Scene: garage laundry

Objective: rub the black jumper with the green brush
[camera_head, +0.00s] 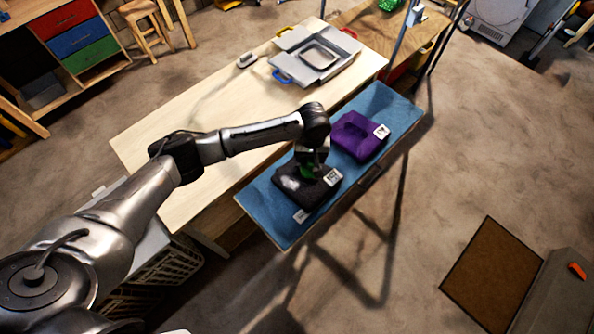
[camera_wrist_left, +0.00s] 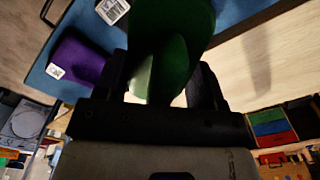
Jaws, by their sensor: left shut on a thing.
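The black jumper (camera_head: 297,197) lies folded on the near part of the blue ironing board (camera_head: 268,222). It has a whitish patch on its left side and a white tag on its right side. My left gripper (camera_head: 311,166) is over the jumper's far edge, shut on the green brush (camera_head: 308,171). The brush fills the upper middle of the left wrist view (camera_wrist_left: 172,45), between the two fingers (camera_wrist_left: 160,85). The gripper hides most of the brush in the head view, and I cannot tell whether it touches the cloth. My right gripper is not in view.
A folded purple garment (camera_head: 354,138) with a white tag lies farther along the board. A wooden table (camera_head: 200,130) beside the board bears a grey tray-like box (camera_head: 318,53). A brown mat (camera_head: 490,275) lies on the floor at right.

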